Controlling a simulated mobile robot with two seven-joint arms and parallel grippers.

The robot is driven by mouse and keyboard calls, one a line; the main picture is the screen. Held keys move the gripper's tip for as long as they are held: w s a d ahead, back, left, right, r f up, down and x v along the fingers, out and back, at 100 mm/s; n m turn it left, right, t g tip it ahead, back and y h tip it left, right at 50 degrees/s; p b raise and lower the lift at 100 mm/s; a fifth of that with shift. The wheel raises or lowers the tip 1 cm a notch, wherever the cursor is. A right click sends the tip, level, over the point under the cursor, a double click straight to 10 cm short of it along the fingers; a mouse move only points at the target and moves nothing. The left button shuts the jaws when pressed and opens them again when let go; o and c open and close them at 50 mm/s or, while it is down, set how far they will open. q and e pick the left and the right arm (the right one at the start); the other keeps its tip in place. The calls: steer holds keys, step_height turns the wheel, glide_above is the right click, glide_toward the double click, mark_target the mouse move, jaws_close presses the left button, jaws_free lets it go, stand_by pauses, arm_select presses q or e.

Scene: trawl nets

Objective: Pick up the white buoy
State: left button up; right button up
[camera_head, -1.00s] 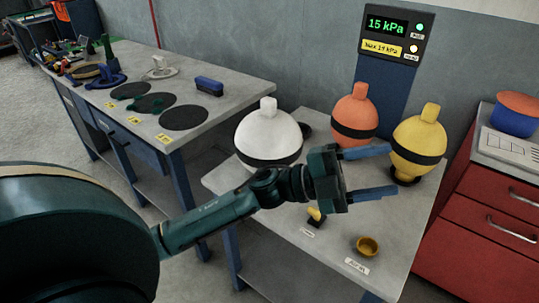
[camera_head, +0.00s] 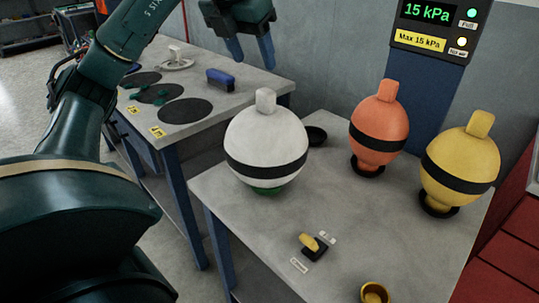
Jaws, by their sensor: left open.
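The white buoy (camera_head: 265,140) stands upright on the near grey table (camera_head: 290,240). It has a black band, a square knob on top and a green part at its base. My left gripper (camera_head: 250,50) is open, fingers pointing down, at the top of the view. It is above and slightly left of the buoy's knob, apart from it, with nothing between its fingers. My right gripper is not in view.
An orange buoy (camera_head: 379,118) and a yellow buoy (camera_head: 459,160) stand on dark rings to the right. A yellow switch (camera_head: 309,241) and a brass cup (camera_head: 374,293) are at the front. A blue brush (camera_head: 220,79) lies on the back table. A gauge panel reads 15 kPa (camera_head: 427,12).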

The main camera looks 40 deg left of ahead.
mark_target(265, 91)
arm_select(q)
steer(key=x, duration=0.6)
steer(key=shift+f, duration=0.1)
steer(key=x, duration=0.5)
steer(key=shift+w+a+b, duration=0.1)
steer(key=shift+w+b, duration=0.05)
steer(key=shift+b, duration=0.2)
jaws_close()
